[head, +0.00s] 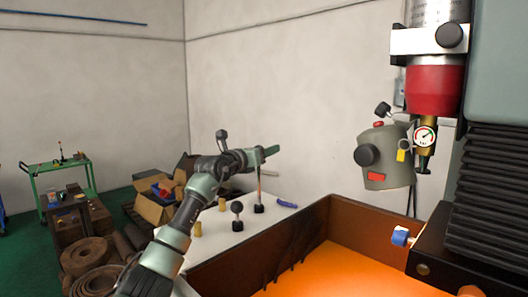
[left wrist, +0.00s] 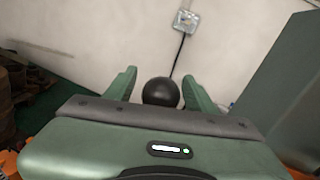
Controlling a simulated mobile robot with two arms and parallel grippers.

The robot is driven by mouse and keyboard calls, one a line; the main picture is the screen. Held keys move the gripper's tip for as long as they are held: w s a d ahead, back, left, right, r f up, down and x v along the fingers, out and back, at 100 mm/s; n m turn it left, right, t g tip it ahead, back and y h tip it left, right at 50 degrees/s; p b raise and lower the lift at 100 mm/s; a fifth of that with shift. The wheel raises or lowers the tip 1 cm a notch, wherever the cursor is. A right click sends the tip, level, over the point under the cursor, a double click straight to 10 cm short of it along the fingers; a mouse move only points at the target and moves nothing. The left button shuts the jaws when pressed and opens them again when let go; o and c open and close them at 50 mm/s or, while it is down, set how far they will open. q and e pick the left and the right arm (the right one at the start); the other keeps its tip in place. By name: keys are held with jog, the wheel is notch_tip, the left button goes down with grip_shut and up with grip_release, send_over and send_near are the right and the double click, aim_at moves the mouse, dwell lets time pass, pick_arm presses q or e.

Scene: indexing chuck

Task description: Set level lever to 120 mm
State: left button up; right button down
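My left gripper (head: 268,153) is in the middle of the head view, above the white surface behind the brown tray. An upright lever on a black base (head: 259,208) rises to it; its top is hidden by the gripper. In the left wrist view a black ball knob (left wrist: 161,92) sits between the two green fingers of my left gripper (left wrist: 160,84). The fingers stand apart, with a small gap beside the knob on the left. A second, shorter lever with a black ball (head: 237,207) stands just left of the first. No scale is readable. My right gripper is not in view.
A brown tray wall (head: 300,240) with an orange floor stands in front. A grey-green machine head (head: 388,160) with a round gauge (head: 424,137) is at right, beside a black bellows column (head: 490,190).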

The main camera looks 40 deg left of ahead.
pick_arm(q)
jog(key=s+b, duration=0.4)
jog(key=s, duration=0.3)
jog(key=shift+s+d+b, duration=0.35)
jog(key=shift+d, duration=0.1)
jog(key=shift+f, duration=0.1)
